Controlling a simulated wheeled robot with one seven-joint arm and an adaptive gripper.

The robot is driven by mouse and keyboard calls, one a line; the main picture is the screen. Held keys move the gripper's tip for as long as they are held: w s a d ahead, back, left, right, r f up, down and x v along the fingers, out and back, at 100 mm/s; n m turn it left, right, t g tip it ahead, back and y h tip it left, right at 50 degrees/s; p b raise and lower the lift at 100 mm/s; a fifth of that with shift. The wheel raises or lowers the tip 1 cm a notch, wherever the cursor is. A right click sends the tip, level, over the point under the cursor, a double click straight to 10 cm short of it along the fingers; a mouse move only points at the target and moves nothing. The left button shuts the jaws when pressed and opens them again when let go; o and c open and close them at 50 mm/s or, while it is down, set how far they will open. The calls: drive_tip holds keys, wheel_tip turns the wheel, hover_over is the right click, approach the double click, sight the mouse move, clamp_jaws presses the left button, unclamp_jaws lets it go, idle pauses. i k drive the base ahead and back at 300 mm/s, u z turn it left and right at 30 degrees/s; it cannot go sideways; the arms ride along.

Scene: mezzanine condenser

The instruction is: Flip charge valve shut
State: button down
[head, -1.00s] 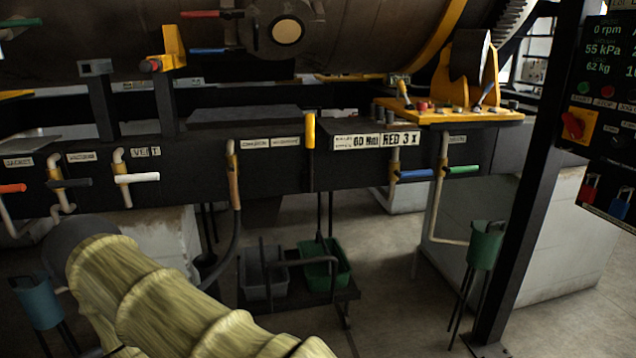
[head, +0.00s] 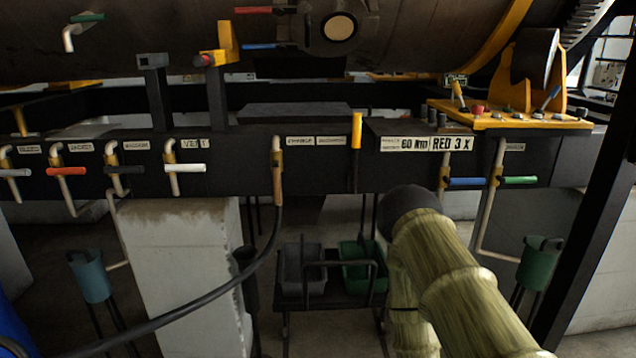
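Several valves line the dark beam, with lever handles in different colours. Most of their labels are too blurred to read, so I cannot tell for certain which is the charge valve. A yellow handle (head: 356,131) stands upright at the middle of the beam, right of two blurred labels (head: 317,141). A blue handle (head: 466,182) and a green handle (head: 519,180) lie level at the right. A white handle (head: 186,168) lies level under the VENT label (head: 194,146). My sleeved arm rises at the lower right, its dark joint before the beam; my gripper is not in view.
Further left are black (head: 125,169), orange-red (head: 67,171) and grey (head: 16,173) level handles. A black hose (head: 240,290) hangs from a pipe at the middle. Grey and green bins (head: 364,267) stand below. A dark post (head: 590,240) stands at the right.

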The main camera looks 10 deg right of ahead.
sight(276, 168)
drive_tip(key=k, duration=0.7)
drive_tip(key=u, duration=0.25)
drive_tip(key=i, duration=0.55)
drive_tip(key=u, duration=0.55)
drive_tip(key=i, duration=0.75)
drive_tip(key=u, duration=0.05)
